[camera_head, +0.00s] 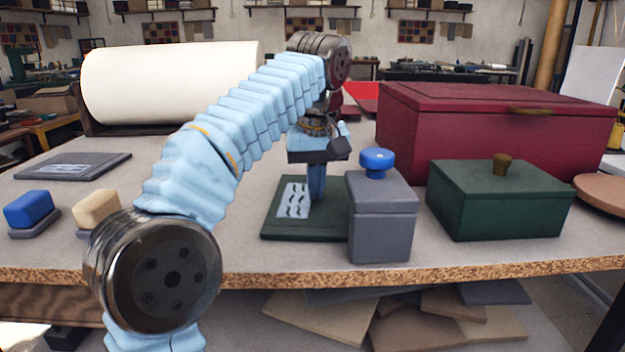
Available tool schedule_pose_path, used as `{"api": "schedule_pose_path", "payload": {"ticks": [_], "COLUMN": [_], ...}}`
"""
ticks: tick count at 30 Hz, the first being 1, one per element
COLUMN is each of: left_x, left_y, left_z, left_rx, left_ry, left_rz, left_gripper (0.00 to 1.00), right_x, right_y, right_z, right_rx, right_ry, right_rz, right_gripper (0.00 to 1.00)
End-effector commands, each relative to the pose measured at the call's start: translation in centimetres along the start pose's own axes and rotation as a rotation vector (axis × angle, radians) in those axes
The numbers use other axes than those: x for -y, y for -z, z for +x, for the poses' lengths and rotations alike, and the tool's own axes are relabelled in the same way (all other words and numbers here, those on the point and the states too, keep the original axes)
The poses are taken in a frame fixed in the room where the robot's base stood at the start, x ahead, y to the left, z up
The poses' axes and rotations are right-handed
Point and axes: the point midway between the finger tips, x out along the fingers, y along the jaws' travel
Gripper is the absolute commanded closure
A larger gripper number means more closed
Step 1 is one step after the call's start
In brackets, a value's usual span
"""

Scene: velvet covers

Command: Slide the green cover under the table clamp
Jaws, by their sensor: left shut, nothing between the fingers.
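The green cover (330,222) lies flat on the table, with a pale blue patch with dark wavy marks (293,201) on it. Its right end is hidden behind a grey block with a blue knob (381,232), which stands at the table's front edge. This block looks like the table clamp, but I cannot tell whether the cover is under any part of it. My left gripper (316,190) points down over the cover, right of the patch, shut and empty. I cannot tell whether its tips touch the cover. My right gripper is not in view.
A dark green lidded box (500,208) and a large red box (480,125) stand to the right. A white roll (170,85) is at the back left. A grey cover (75,166), a blue block (28,209) and a cream block (97,207) lie left. Bare table surrounds them.

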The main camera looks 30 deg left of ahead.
Motion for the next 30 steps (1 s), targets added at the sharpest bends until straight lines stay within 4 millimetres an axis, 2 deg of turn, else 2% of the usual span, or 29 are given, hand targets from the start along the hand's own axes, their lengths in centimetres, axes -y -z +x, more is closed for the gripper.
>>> {"api": "schedule_pose_path", "payload": {"ticks": [1,14,19,23,26,30], "left_x": [-0.2,-0.2,-0.2,-0.1,-0.1,-0.2], "left_y": [-0.8,-1.0,-0.7,-0.7,-0.6,-0.5], "left_z": [0.9,0.7,-0.9,-0.9,-2.1,-5.1], "left_rx": [0.024,0.025,0.025,0.02,0.017,0.015], "left_ry": [0.017,0.018,0.018,0.015,0.013,0.012], "left_rz": [0.009,0.008,0.009,0.007,0.006,0.004], "left_gripper": [1.0,1.0,1.0,1.0,1.0,1.0], "right_x": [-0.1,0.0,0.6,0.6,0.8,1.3], "right_y": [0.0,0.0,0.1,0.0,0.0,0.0], "right_z": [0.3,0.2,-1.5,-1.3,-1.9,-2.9], "right_rx": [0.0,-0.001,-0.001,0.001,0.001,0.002], "right_ry": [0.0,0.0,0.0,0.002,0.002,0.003], "right_rz": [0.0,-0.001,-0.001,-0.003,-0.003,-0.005], "right_gripper": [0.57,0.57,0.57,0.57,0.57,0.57]}}
